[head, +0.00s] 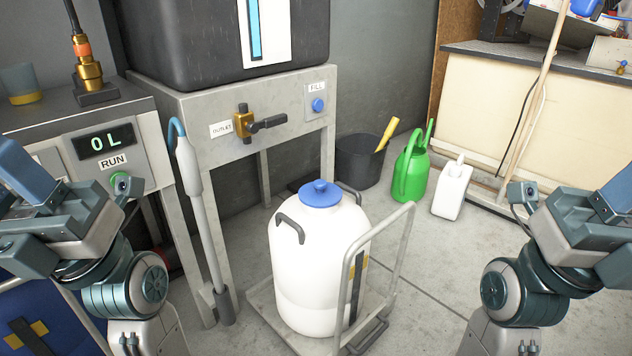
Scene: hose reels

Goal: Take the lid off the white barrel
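The white barrel (317,262) stands upright on a low metal trolley (262,306) in the middle of the head view. Its blue lid (320,194), with a round knob on top, sits on the barrel's mouth. Dark handles show on the barrel's shoulders. My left arm stands at the left edge and my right arm at the right edge, both well apart from the barrel. Neither gripper's fingertips can be made out, so I cannot tell whether they are open or shut.
A metal stand (208,108) with a brass outlet valve (244,122) and a dark tank is behind the barrel. The trolley's push handle (402,240) rises on its right. A black bucket (358,163), green watering can (410,172) and white canister (452,190) stand on the floor behind.

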